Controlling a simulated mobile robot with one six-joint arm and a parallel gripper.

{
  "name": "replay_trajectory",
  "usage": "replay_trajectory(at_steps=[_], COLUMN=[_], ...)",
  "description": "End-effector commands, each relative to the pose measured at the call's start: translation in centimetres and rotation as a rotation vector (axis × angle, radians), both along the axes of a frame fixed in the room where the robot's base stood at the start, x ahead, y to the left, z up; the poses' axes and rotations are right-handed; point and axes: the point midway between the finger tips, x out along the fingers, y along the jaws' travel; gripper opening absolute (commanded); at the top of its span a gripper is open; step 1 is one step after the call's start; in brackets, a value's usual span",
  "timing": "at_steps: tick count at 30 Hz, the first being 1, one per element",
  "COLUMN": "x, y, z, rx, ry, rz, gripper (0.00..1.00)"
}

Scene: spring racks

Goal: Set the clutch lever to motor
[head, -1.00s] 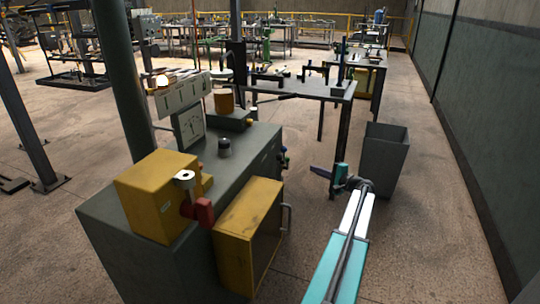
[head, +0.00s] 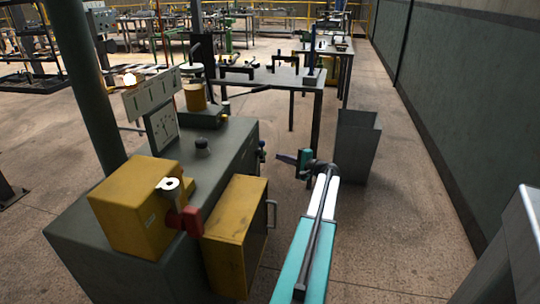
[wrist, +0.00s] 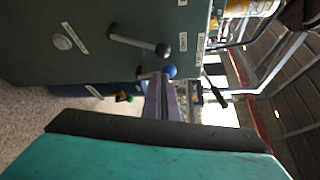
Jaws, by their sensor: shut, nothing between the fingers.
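In the wrist view, a dark cabinet side (wrist: 40,35) carries a lever with a black knob (wrist: 163,49) and a second lever with a blue knob (wrist: 169,71). Small white labels sit beside them, too small to read, so I cannot tell which is the clutch lever or its setting. In the head view, the knobs show small at the cabinet's far right side (head: 262,156). My gripper (head: 281,158) is shut and empty, just right of these knobs and apparently apart from them. In the wrist view its fingers (wrist: 160,100) point toward the blue knob.
A grey bin (head: 357,145) stands right of my gripper. A grey object (head: 515,245) is at lower right.

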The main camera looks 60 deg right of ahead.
Motion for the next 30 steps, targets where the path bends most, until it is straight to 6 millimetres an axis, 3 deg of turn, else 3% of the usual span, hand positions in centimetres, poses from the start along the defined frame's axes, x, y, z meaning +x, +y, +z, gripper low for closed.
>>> replay_trajectory(at_steps=[8, 21, 30], x=[2.1, 8.0, 9.7], y=[-0.4, -1.5, -1.7], z=[-0.3, -1.1, -1.3], rx=[0.0, 0.0, 0.0], ry=[0.0, -0.001, -0.001], rz=[0.001, 0.002, 0.002], gripper=[0.0, 0.0, 0.0])
